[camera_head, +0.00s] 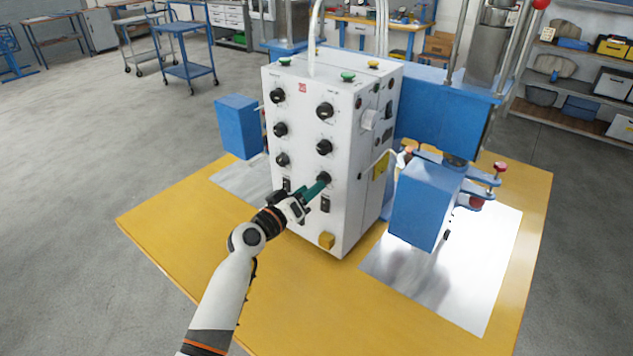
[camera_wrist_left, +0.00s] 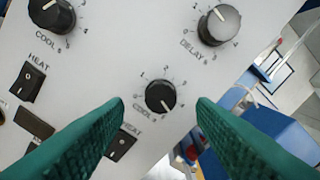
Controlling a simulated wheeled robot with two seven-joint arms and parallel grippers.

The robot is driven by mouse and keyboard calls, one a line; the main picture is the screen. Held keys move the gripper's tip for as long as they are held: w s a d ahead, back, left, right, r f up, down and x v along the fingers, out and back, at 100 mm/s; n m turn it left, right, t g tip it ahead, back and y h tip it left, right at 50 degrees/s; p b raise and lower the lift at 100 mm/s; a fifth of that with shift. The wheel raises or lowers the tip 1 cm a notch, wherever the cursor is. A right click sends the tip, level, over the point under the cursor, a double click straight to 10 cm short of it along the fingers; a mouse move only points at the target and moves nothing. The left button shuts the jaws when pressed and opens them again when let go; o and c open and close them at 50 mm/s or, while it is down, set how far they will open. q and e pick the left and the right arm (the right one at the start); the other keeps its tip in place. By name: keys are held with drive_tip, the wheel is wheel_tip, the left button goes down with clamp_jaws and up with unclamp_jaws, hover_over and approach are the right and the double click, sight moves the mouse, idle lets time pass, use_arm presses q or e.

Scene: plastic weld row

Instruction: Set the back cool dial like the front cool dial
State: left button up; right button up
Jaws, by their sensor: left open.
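The white control box (camera_head: 303,150) has two columns of black dials. The wrist view shows two dials marked COOL. One cool dial (camera_wrist_left: 160,96) is between and beyond my fingertips, its white mark pointing to the lower right. The other cool dial (camera_wrist_left: 52,15) is at the upper left, partly cut off; its mark seems to point upward, but its reading is unclear. I cannot read which is front or back. My left gripper (camera_head: 321,186) is open, its teal fingers at the lowest dial (camera_head: 323,178) of the right column, not closed on it. My right gripper is out of view.
A delay dial (camera_wrist_left: 219,25) is at the upper right in the wrist view. Heat switches (camera_wrist_left: 121,145) sit below the cool dials. A blue press block (camera_head: 426,205) stands right of the box on the yellow table (camera_head: 180,230). The table's near left is clear.

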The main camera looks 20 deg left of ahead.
sight(323, 179)
use_arm(q)
drive_tip(key=x, duration=0.3)
drive_tip(key=shift+w+d, duration=0.15)
drive_tip(key=shift+w, duration=0.1)
drive_tip(key=c, duration=1)
drive_tip(key=shift+o, duration=0.2)
